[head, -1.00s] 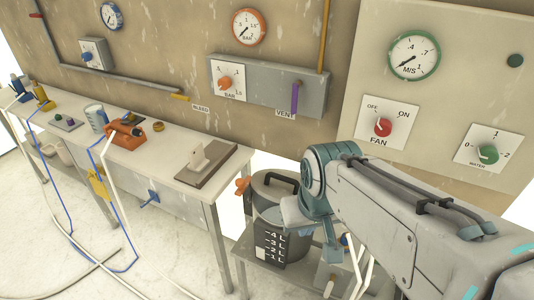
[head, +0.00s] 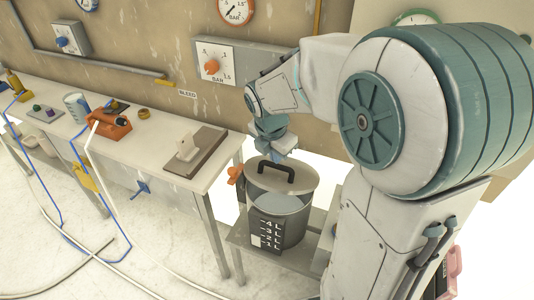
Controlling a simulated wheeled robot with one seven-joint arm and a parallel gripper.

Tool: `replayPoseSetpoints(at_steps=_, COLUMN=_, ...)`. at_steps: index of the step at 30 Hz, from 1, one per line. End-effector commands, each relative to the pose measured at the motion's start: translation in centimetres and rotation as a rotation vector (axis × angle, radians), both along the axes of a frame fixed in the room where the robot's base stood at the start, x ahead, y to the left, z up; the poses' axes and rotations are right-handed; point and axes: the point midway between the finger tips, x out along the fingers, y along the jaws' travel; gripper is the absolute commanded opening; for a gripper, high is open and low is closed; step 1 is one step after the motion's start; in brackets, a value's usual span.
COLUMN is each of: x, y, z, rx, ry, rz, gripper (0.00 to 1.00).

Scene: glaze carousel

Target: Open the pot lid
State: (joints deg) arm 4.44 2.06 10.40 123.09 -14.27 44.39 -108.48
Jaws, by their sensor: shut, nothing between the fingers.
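The grey pot (head: 268,236) stands on a low shelf, with a dark level scale marked 1 to 4 on its front. Its lid (head: 306,184) has a black arched handle (head: 264,168). The lid looks tilted up towards the back, and a pale grey inside shows below its front edge. An orange part (head: 236,174) sticks out at the pot's left. My gripper (head: 284,154) is just above and behind the handle, shut and empty. Whether it touches the lid cannot be told; my arm covers the space at the right.
The white workbench (head: 215,180) stands close to the pot's left, with a brown board and lever (head: 196,152) near its end. The wall with a BAR dial panel (head: 214,65) is behind. Hoses lie on the floor at the left.

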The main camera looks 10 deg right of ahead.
Motion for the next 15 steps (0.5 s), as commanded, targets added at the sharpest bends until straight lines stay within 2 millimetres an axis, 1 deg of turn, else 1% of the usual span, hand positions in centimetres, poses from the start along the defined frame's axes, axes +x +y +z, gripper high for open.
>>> replayPoseSetpoints(at_steps=1, x=0.7, y=0.1, z=-0.4, rx=-0.018, ry=0.015, rz=0.079, gripper=0.0)
replayPoseSetpoints(at_steps=3, x=1.5, y=0.2, z=-0.8, rx=-0.04, ry=0.031, rz=0.179, gripper=0.0)
replayPoseSetpoints(at_steps=6, x=2.2, y=0.4, z=-1.2, rx=-0.061, ry=0.045, rz=0.277, gripper=0.0)
replayPoseSetpoints(at_steps=11, x=2.7, y=0.3, z=-2.0, rx=-0.073, ry=0.055, rz=0.335, gripper=0.0)
replayPoseSetpoints(at_steps=15, x=3.1, y=0.1, z=-4.0, rx=-0.074, ry=0.059, rz=0.336, gripper=0.0)
